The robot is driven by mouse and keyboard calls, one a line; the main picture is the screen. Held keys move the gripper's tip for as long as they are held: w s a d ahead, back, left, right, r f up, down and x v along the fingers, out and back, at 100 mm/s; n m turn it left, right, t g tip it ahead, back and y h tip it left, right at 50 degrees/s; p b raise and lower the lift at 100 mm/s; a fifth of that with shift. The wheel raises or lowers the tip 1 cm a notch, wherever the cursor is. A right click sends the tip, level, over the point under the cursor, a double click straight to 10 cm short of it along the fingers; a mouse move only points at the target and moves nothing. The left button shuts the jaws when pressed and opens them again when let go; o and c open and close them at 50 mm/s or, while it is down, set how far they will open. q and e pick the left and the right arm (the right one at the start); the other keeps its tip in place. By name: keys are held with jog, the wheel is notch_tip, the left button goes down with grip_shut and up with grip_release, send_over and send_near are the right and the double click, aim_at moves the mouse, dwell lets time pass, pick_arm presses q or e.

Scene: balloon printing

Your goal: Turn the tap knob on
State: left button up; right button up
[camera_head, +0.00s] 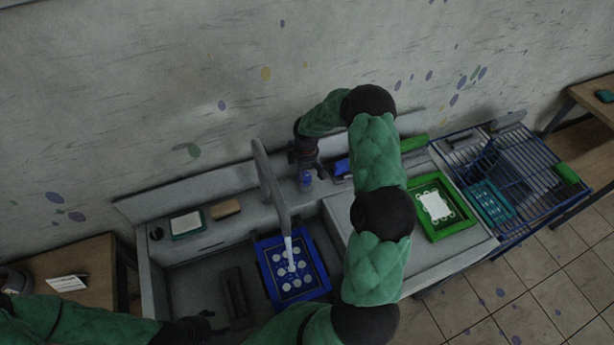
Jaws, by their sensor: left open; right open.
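The tall grey tap (274,185) rises at the back of the sink and its spout bends down over the basin. A pale, bluish-white strip (289,250) hangs from the spout and looks like running water. My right gripper (305,172) reaches over the back ledge, just right of the tap, and points down. My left gripper (213,323) is low over the sink's front edge, open and apart from the tap.
A blue-framed screen with white circles (262,262) stands in the sink under the spout. A green-framed screen (459,222) lies on the right counter, beside a blue wire rack (535,172). A sponge (226,208) lies on the left ledge.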

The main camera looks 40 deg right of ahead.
aim_at(307, 177)
notch_tip(307, 177, up, 11)
dwell(0.4)
jog(key=shift+f, duration=0.1)
